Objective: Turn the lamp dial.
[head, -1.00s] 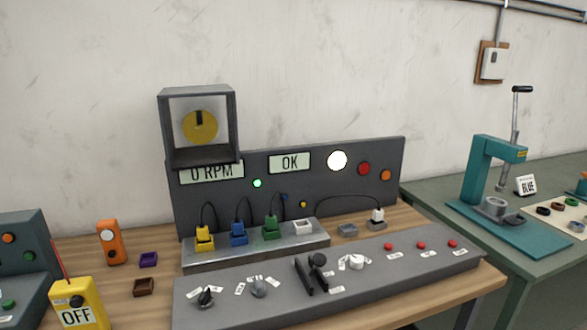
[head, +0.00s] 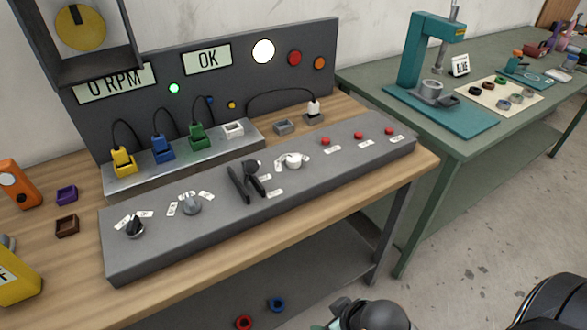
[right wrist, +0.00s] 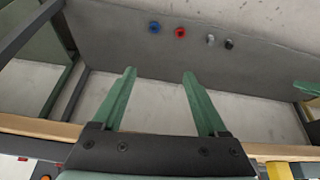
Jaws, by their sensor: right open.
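The grey sloped control panel (head: 330,170) on the wooden bench carries several controls: a black dial (head: 135,226), a grey dial (head: 191,204), a black lever (head: 243,183) and a white dial (head: 294,160). Their small labels are too small to read, so I cannot tell which one is the lamp dial. A round white lamp (head: 263,51) is lit on the upright board. My right gripper (right wrist: 158,72) is open and empty in the right wrist view, with green fingers apart over the lower shelf, away from the dials.
Red buttons (head: 360,135) sit at the panel's right end. Colored plugs with cables, such as the yellow one (head: 122,160), stand behind it. The bench's lower shelf (right wrist: 225,68) holds several small rings. A green table (head: 480,115) with a teal press (head: 428,60) stands at right.

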